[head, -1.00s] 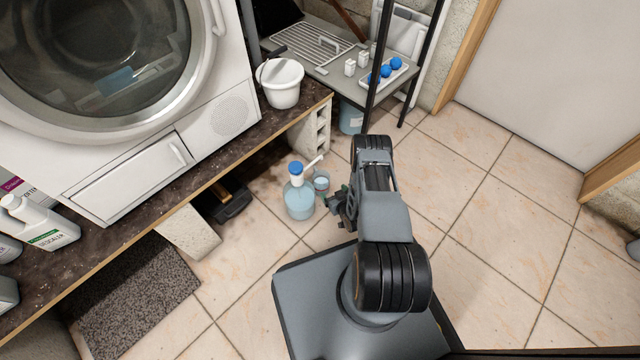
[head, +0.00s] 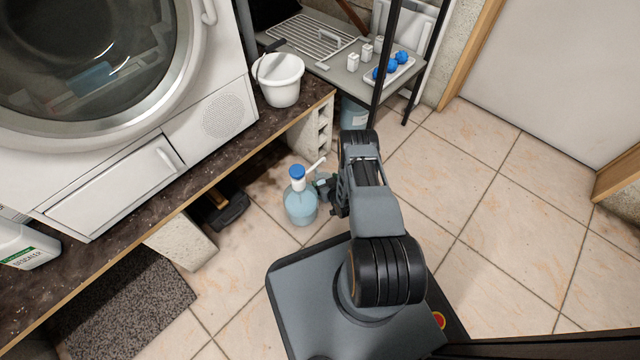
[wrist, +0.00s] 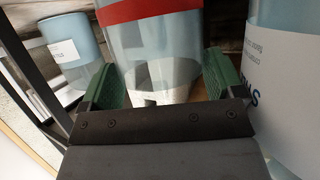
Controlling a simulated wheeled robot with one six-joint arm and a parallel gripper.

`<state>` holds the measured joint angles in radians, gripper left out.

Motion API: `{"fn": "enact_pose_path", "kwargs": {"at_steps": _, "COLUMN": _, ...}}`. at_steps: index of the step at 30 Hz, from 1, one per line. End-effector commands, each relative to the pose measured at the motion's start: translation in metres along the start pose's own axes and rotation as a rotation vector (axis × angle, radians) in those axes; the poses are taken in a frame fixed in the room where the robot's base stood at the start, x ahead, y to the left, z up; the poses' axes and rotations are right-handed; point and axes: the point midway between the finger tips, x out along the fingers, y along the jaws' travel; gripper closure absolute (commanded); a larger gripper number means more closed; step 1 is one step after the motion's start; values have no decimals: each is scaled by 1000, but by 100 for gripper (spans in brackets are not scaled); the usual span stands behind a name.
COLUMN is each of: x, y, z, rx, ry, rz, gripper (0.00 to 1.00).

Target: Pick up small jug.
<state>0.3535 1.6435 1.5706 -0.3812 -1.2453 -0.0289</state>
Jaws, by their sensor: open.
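The small jug is a clear, bluish container with a red band. In the wrist view the small jug (wrist: 155,45) stands between the green pads of my gripper (wrist: 162,80). The pads are apart on either side of it, and I cannot tell whether either touches it. In the head view my gripper (head: 330,187) is low over the floor, just right of the pump bottle, and mostly hides the small jug (head: 321,176). My gripper is open.
A larger blue-capped pump bottle (head: 301,205) stands close on the left; it fills the right of the wrist view (wrist: 285,90). A blue container (head: 354,114) stands under the grey table (head: 340,75). A dark shelf (head: 215,150) on blocks lies left. Tiled floor (head: 500,230) is clear to the right.

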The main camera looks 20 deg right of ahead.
Motion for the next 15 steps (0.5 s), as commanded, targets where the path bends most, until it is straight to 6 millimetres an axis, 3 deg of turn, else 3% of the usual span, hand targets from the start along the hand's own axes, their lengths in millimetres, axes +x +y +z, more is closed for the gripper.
{"fn": "enact_pose_path", "kwargs": {"at_steps": 9, "x": 6, "y": 2, "z": 3, "rx": 2, "ry": 0, "rz": 4, "gripper": 13}}
{"fn": "enact_pose_path", "kwargs": {"at_steps": 15, "x": 6, "y": 2, "z": 3, "rx": 2, "ry": 0, "rz": 4, "gripper": 31}}
